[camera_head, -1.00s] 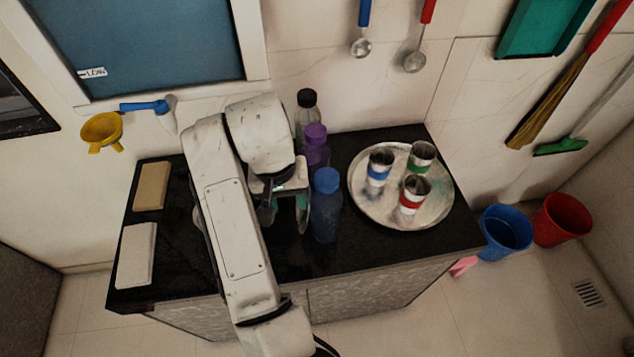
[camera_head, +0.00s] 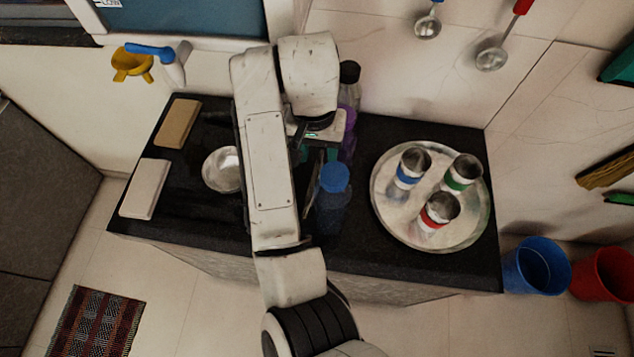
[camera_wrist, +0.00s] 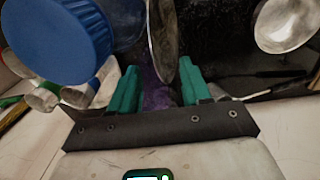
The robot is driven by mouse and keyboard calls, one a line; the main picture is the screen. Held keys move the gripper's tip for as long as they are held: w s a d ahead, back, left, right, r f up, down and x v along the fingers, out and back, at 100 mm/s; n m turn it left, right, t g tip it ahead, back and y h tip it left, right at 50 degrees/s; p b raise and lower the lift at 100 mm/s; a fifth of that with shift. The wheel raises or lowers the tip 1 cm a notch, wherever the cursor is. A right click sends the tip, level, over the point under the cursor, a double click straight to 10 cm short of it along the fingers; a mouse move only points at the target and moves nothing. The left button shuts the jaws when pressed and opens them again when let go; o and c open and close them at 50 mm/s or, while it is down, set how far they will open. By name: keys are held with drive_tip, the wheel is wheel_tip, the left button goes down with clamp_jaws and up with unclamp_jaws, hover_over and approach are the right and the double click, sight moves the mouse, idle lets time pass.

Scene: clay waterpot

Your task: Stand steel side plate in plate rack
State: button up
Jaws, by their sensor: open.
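My gripper (camera_head: 318,155) is above the black counter, close to the blue bottle, partly hidden by my arm. In the wrist view its green fingers (camera_wrist: 158,85) are apart. A thin steel disc (camera_wrist: 162,35), probably the side plate, stands nearly edge-on ahead of the gap between them. I cannot tell whether either finger touches it. A shiny round steel dish (camera_head: 222,168) lies on the counter left of my arm; it also shows at the upper right of the wrist view (camera_wrist: 287,24). I cannot make out the plate rack.
A blue-capped bottle (camera_head: 333,195) stands right beside my gripper, with a purple bottle (camera_head: 349,140) and a black-capped bottle (camera_head: 349,85) behind. A round steel tray (camera_head: 385,215) with three banded cups is at right. Tan (camera_head: 178,123) and white (camera_head: 145,188) blocks lie left.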

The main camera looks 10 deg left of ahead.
sight(319, 168)
drive_tip(key=shift+d+f, duration=0.1)
drive_tip(key=shift+f, duration=2.9)
drive_tip(key=shift+c, duration=0.3)
clamp_jaws()
drive_tip(key=shift+s, duration=0.1)
